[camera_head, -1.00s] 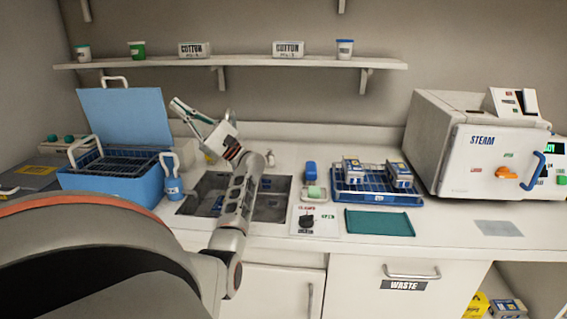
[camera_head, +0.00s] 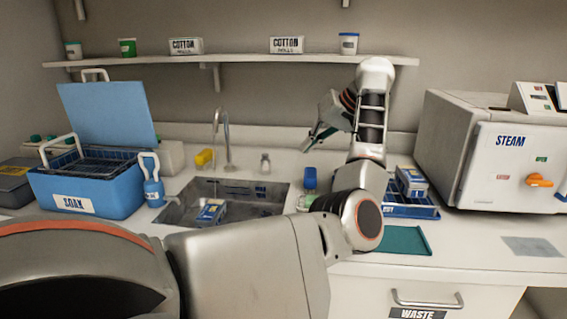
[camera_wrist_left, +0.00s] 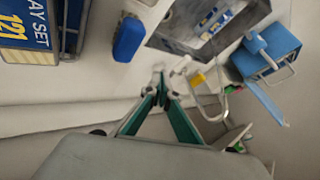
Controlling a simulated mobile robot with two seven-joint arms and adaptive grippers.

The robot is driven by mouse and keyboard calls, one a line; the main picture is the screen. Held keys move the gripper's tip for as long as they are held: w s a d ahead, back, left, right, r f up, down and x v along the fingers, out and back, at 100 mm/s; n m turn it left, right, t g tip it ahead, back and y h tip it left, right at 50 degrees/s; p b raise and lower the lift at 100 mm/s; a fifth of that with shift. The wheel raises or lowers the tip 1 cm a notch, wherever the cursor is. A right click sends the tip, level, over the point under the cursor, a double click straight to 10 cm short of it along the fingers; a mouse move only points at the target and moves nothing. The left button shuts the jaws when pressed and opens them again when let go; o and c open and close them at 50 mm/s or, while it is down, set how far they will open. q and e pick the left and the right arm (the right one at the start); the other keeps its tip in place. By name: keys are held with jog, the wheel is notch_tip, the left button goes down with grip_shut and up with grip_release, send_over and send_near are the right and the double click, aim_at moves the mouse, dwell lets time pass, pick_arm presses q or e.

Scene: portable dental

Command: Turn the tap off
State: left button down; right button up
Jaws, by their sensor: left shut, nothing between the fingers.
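The tap (camera_head: 217,130) is a thin, grey curved spout behind the sink (camera_head: 253,195). In the left wrist view the tap (camera_wrist_left: 222,102) is to the right of my fingers. My right gripper is not in view.
A blue-and-white pack (camera_head: 211,211) lies in the sink. A blue soak box (camera_head: 95,190) and a blue bottle (camera_head: 153,188) stand left of it. A blue block (camera_head: 310,178), a teal mat (camera_head: 403,240) and a steam unit (camera_head: 500,155) are to the right. A shelf (camera_head: 240,62) runs above.

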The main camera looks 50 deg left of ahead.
aim_at(265, 162)
pick_arm(q)
jog(key=x, duration=0.9)
jog(key=shift+a+f+b, duration=0.15)
jog(key=shift+f+b, duration=0.05)
jog(key=shift+b, duration=0.1)
jog(key=s+a, duration=0.1)
jog(key=s+a+p, duration=0.1)
jog(key=s, duration=0.1)
jog(key=shift+s+a+r, duration=0.15)
jog(key=shift+a+r, duration=0.1)
jog(key=shift+r, duration=0.05)
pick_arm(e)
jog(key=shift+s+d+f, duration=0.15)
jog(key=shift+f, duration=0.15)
